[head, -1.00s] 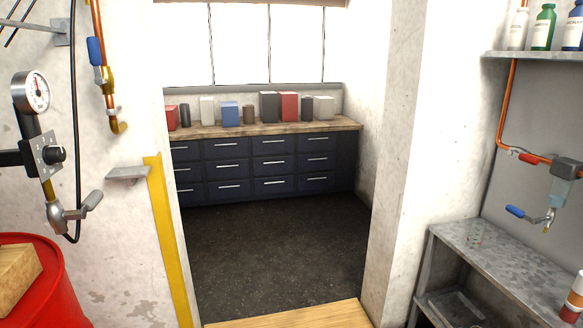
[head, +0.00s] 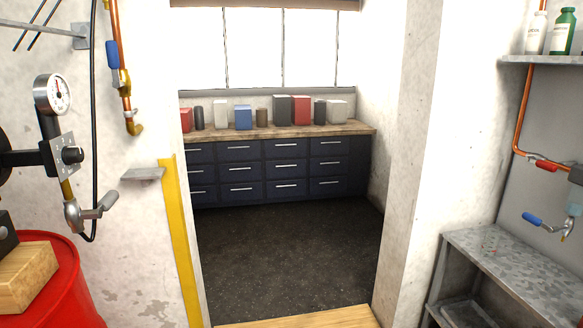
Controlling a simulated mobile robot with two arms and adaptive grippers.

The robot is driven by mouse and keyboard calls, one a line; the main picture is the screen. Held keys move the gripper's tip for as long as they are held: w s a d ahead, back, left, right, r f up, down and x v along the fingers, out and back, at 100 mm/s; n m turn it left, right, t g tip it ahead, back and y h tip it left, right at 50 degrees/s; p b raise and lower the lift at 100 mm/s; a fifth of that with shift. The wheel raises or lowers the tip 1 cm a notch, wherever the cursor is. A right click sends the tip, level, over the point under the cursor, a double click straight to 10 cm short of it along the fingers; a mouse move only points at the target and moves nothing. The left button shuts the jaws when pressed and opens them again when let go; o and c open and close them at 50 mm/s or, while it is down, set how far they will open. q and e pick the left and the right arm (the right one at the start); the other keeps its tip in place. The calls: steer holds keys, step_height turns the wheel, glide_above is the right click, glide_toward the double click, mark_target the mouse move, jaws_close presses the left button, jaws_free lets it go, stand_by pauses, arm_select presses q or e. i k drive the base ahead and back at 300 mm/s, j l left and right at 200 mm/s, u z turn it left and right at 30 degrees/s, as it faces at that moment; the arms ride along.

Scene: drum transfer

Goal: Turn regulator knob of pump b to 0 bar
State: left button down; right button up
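A pump regulator stands at the left in the head view, above a red drum (head: 68,292). It has a round white pressure gauge (head: 57,94) with a needle too small to read. Below the gauge is a grey dial plate with a black regulator knob (head: 72,155). A metal valve with a grey lever (head: 92,212) hangs under it, with a black hose looping beside it. I cannot tell a pump label. Neither of my grippers is in view.
A wooden block (head: 28,274) lies on the red drum. A small metal shelf (head: 143,174) juts from the wall by the doorway. Dark floor (head: 285,260) lies open through the doorway, with blue drawers (head: 240,172) behind. A metal bench (head: 510,270) stands at the right.

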mark_target(70, 155)
steer(key=u, duration=1.3)
